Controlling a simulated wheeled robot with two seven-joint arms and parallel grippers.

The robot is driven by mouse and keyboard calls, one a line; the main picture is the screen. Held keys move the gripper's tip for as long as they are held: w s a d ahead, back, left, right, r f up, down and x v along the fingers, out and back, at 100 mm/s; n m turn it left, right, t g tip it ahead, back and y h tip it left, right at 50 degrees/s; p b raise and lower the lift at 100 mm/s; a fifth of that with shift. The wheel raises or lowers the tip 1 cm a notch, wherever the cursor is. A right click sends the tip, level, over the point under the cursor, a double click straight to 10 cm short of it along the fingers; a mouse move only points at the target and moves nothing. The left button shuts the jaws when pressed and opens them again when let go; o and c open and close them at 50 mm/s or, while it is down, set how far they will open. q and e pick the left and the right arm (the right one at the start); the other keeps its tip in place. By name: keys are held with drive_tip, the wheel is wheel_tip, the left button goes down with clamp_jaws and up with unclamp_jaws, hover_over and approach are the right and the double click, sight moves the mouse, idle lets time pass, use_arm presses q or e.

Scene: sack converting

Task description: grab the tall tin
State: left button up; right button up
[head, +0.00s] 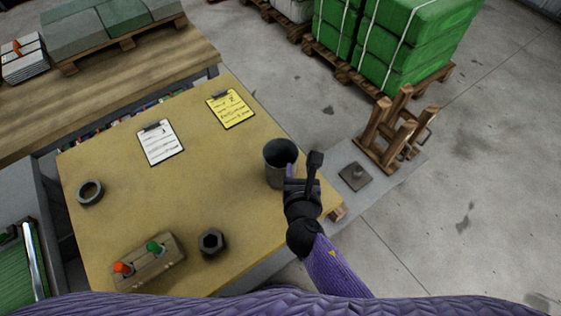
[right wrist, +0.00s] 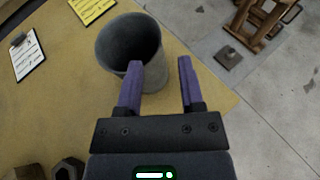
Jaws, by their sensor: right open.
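The tall tin (head: 275,166) is a dark grey, open-topped cylinder standing upright near the right edge of the yellow-brown table (head: 120,215). In the right wrist view the tin (right wrist: 120,52) stands just beyond my gripper, mostly to the left. My right gripper (head: 296,176) is at the tin's right side in the head view. In the right wrist view its two purple fingers (right wrist: 160,80) are apart with nothing held between them. The left finger overlaps the tin's near wall in the picture; I cannot tell whether they touch. My left gripper is not in view.
On the table are a white clipboard (head: 160,143), a yellow clipboard (head: 231,109), a dark ring (head: 90,193), a hex nut (head: 211,243) and a wooden block (head: 148,262) with red and green knobs. A wooden frame (head: 396,130) stands beyond the right edge. The table's middle is clear.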

sight(297, 156)
drive_tip(key=b+x, duration=0.2)
drive_tip(key=x, duration=0.3)
drive_tip(key=shift+w+f, duration=0.1)
drive_tip(key=shift+w, duration=0.3)
clamp_jaws()
drive_tip(key=shift+s, duration=0.1)
idle(0.8)
